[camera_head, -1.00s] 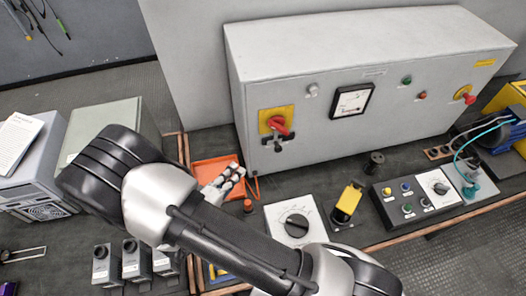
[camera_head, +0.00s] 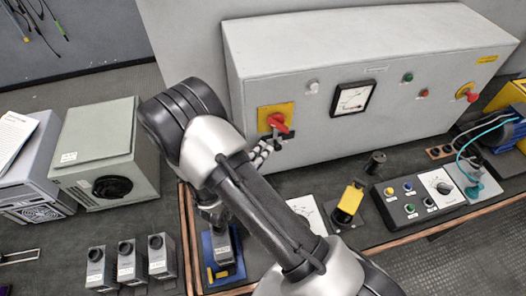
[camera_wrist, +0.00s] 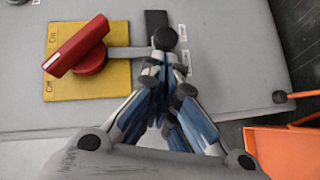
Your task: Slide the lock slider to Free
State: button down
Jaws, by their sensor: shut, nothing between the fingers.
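The lock slider is a round black knob (camera_wrist: 165,38) on a dark track, in the wrist view. A grey bar (camera_wrist: 130,53) runs from it towards the red rotary handle (camera_wrist: 80,50) on a yellow plate (camera_wrist: 120,75). In the head view the red handle (camera_head: 278,122) and yellow plate (camera_head: 264,117) are on the cabinet front, left end. My gripper (camera_wrist: 163,68) is shut and empty, its fingertips right at the knob; contact cannot be told. In the head view my gripper (camera_head: 263,150) is just below the red handle. Small labels beside the track are unreadable.
The grey cabinet (camera_head: 400,50) carries a meter (camera_head: 352,99), small lamps and a red knob on yellow (camera_head: 467,92). An orange tray (camera_wrist: 285,148) is at lower right in the wrist view. Control boxes crowd the bench front; my arm hides part of the bench.

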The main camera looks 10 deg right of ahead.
aim_at(276, 147)
jog(key=shift+d, duration=0.1)
jog(key=d, duration=0.3)
jog(key=shift+d+p, duration=0.3)
jog(key=shift+a, duration=0.1)
jog(key=shift+r, duration=0.1)
